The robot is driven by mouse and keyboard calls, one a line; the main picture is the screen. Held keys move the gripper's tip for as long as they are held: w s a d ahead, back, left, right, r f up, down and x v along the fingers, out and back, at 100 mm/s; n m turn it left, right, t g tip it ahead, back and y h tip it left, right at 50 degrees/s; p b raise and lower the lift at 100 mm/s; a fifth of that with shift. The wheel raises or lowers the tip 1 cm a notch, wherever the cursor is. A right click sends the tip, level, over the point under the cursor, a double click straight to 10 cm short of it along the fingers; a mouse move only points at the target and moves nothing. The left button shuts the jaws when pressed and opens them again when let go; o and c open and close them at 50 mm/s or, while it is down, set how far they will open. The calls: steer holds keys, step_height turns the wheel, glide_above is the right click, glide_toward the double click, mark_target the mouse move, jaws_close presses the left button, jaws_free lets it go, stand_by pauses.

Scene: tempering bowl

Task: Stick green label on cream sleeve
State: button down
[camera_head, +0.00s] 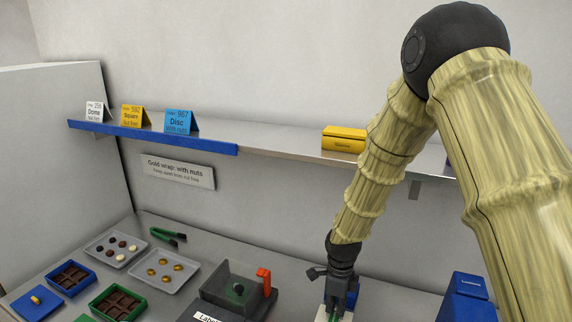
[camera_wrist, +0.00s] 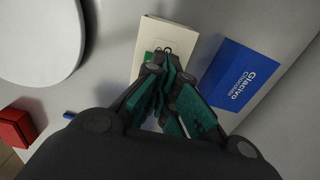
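The cream sleeve (camera_wrist: 152,35) lies on the counter beyond my fingertips in the wrist view. A corner of it (camera_head: 321,313) shows at the bottom edge of the head view. A small green patch, likely the green label (camera_wrist: 149,57), shows against the sleeve beside my fingertips, partly hidden by them. My gripper (camera_wrist: 165,65) has teal finger pads, and its fingertips come together over the sleeve. Whether they touch the sleeve, or have the label's edge between them, I cannot tell. In the head view my gripper (camera_head: 340,295) points down at the bottom edge.
A blue Glacivo box (camera_wrist: 240,78) lies close right of the sleeve. A white round thing (camera_wrist: 40,40) and a red box (camera_wrist: 17,128) are to the left. In the head view, a grey label device with an orange lever (camera_head: 264,280) stands left of my gripper, and a blue container (camera_head: 467,296) right.

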mark_target(334, 316)
steer(key=shift+r+p, duration=1.5)
steer(key=shift+r, duration=0.95)
